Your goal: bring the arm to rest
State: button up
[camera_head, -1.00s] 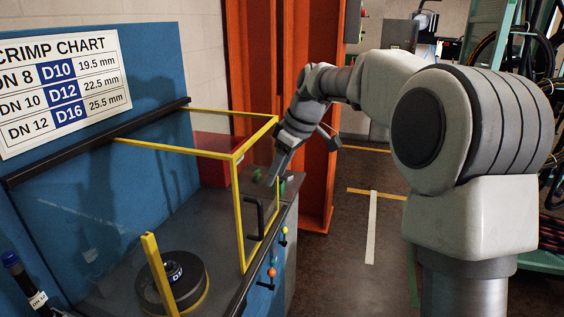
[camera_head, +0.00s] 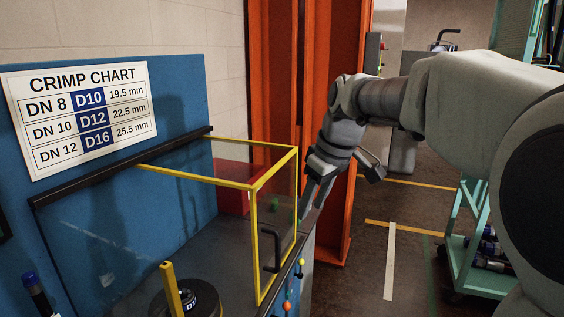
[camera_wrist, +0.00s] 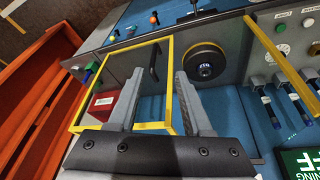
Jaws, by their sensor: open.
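My gripper (camera_head: 314,200) is at the end of my arm, over the back end of the workbench beside the yellow-framed guard (camera_head: 257,240). In the wrist view my gripper (camera_wrist: 155,100) has its two fingers wide apart with nothing between them. The guard's yellow frame (camera_wrist: 122,126) and clear panels lie below and beyond the fingers. Whether a finger touches the guard cannot be told. My arm reaches in from the right of the head view, bent down at the wrist.
A black round die holder (camera_head: 190,300) sits on the bench, and also shows in the wrist view (camera_wrist: 207,62). A crimp chart (camera_head: 80,115) hangs on the blue panel. An orange column (camera_head: 300,110) stands close behind my gripper. A green cart (camera_head: 480,265) stands right. Open floor lies between.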

jog(key=s+d+f+m, duration=0.2)
jog(key=s+m, duration=0.1)
jog(key=s, duration=0.5)
jog(key=s+d+f+m+t+h, duration=0.1)
jog(key=s+d+f+m, duration=0.1)
jog(key=s, duration=0.6)
jog(key=s+d+f+m+t+h, duration=0.1)
jog(key=s+d+f+m, duration=0.1)
jog(key=s, duration=0.6)
jog(key=shift+s+d+f+m, duration=0.2)
jog(key=shift+d+m, duration=0.4)
jog(key=shift+m, duration=0.3)
